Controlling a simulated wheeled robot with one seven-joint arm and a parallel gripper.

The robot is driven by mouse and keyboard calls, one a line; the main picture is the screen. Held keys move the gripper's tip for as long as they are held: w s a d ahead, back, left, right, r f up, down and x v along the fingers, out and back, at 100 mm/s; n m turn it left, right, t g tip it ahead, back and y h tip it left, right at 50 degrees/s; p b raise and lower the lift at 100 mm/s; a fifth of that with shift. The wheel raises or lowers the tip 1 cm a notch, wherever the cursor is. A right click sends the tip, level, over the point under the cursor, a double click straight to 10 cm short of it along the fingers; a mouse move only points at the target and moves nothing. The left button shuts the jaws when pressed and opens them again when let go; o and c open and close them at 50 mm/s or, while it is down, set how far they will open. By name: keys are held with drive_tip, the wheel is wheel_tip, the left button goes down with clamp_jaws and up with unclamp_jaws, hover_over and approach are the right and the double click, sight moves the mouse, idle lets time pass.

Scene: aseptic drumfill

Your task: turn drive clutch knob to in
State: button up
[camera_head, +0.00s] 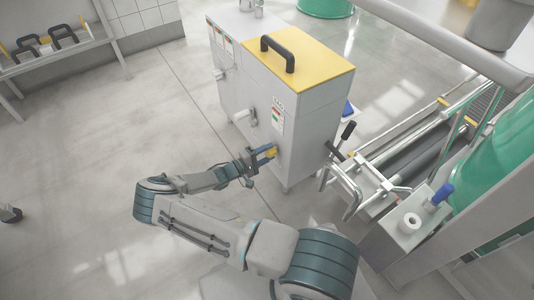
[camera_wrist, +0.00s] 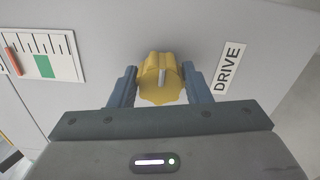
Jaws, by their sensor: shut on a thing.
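The drive clutch knob (camera_wrist: 160,80) is a yellow lobed knob with a pale pointer bar, on the grey cabinet panel. A "DRIVE" label (camera_wrist: 228,68) is to its right in the wrist view. My gripper (camera_wrist: 160,88) has one blue-grey finger on each side of the knob and is shut on it. The pointer bar stands nearly upright in the wrist view. No "in" or "out" marking is readable.
The cabinet (camera_head: 305,90) has a yellow lid with a black handle. A gauge plate with a green patch (camera_wrist: 42,60) is left of the knob. A black-handled lever (camera_head: 347,132) and a roller conveyor (camera_head: 415,150) are to the right.

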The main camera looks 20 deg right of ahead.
drive_tip(key=o, duration=1)
drive_tip(key=s+a+p, duration=0.1)
drive_tip(key=a, duration=0.8)
drive_tip(key=s+a+p, duration=0.1)
drive_tip(key=a, duration=0.3)
drive_tip(key=shift+s+a+p, duration=0.3)
